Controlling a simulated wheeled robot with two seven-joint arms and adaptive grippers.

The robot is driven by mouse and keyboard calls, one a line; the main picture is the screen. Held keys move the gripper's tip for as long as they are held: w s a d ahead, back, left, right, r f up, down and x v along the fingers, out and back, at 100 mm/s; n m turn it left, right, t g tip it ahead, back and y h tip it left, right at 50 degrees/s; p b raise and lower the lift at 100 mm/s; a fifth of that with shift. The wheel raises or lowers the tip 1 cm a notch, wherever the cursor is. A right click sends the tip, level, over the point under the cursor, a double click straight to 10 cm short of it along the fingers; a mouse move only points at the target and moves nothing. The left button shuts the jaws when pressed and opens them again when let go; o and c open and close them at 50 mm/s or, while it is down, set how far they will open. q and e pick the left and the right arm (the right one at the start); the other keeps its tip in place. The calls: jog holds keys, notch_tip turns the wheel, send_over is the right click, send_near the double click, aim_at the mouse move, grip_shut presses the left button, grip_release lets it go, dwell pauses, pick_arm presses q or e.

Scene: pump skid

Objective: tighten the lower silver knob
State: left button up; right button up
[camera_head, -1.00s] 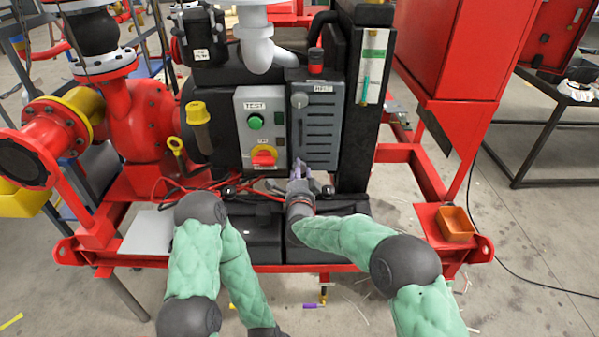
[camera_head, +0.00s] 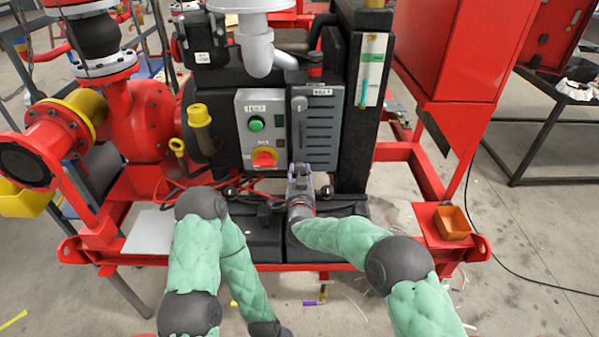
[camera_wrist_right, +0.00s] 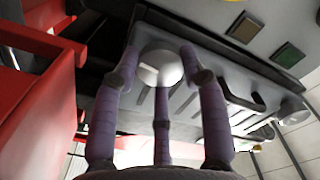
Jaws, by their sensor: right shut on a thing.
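The lower silver knob (camera_wrist_right: 160,66) shows in the right wrist view as a pale, rounded knob at the near end of the grey slotted panel (camera_head: 319,140). My right gripper (camera_head: 299,170) is at the panel's bottom edge in the head view. Its purple fingers surround the knob in the wrist view and are shut on it. In the head view the gripper hides this knob. Another silver knob (camera_head: 299,103) sits at the panel's upper left. My left arm hangs at the lower left, and its gripper is out of frame.
Left of the panel is a control box with a green button (camera_head: 256,124) and a red and yellow switch (camera_head: 264,158). A black post with a gauge strip (camera_head: 371,70) stands to the right.

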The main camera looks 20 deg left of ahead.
jog(key=shift+n, duration=0.4)
jog(key=o, duration=0.9)
jog(key=shift+c, duration=0.2)
jog(key=shift+s, duration=0.1)
jog(key=v, duration=1.1)
jog(key=shift+s+d, duration=0.2)
jog(key=shift+s, duration=0.15)
